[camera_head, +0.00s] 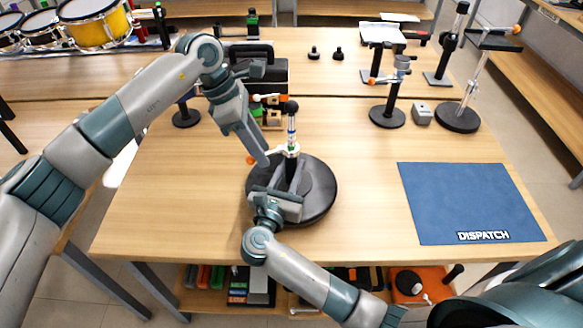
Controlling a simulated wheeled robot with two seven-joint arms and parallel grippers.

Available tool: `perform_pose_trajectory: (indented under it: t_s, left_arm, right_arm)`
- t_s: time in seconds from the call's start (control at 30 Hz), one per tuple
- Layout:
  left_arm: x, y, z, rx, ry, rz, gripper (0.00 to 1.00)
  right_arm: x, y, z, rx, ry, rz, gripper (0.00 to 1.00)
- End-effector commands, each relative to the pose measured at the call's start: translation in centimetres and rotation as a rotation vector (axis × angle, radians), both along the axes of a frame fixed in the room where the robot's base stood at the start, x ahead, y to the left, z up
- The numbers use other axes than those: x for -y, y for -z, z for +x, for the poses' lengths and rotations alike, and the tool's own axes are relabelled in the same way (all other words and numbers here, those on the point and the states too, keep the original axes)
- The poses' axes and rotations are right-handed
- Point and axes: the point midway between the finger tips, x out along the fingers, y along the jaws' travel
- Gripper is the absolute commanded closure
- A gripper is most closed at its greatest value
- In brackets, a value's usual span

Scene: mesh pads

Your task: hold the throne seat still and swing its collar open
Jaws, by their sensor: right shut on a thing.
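The throne seat is a round dark disc (322,198) lying on the near middle of the table, with an upright post (291,125) rising from it. A pale collar (290,150) sits around the post, and an orange knob (250,160) shows to its left. My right gripper (293,172) comes from the near side over the disc and is shut on the throne seat at the lower post; its fingers hide the exact contact. My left gripper (264,163) points down from the upper left, its tips beside the collar and orange knob. Its finger gap and any contact are unclear.
A blue DISPATCH mat (450,200) lies empty at the right. A dark stand base (186,117) and other items are behind my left gripper. Yellow drums (95,30) stand at the far left.

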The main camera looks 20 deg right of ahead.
Motion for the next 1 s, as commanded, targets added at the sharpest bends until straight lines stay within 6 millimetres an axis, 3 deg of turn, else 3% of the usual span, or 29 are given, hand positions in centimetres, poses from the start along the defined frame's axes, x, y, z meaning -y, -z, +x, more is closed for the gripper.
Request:
perform_pose_trajectory:
  t_s: [0.03, 0.33, 1.0]
  left_arm:
    - [-0.1, -0.2, 0.3, 0.051, 0.041, 0.059, 0.67]
    - [-1.6, -1.2, 2.0, 0.223, 0.187, 0.298, 0.67]
    - [-1.8, -0.6, 2.1, 0.238, 0.201, 0.321, 0.67]
  right_arm:
    - [-0.1, 1.0, -0.3, -0.019, 0.000, 0.004, 1.00]
    - [-0.1, 1.0, -0.3, -0.019, 0.001, 0.004, 1.00]
    - [-0.1, 1.0, -0.3, -0.019, 0.000, 0.004, 1.00]
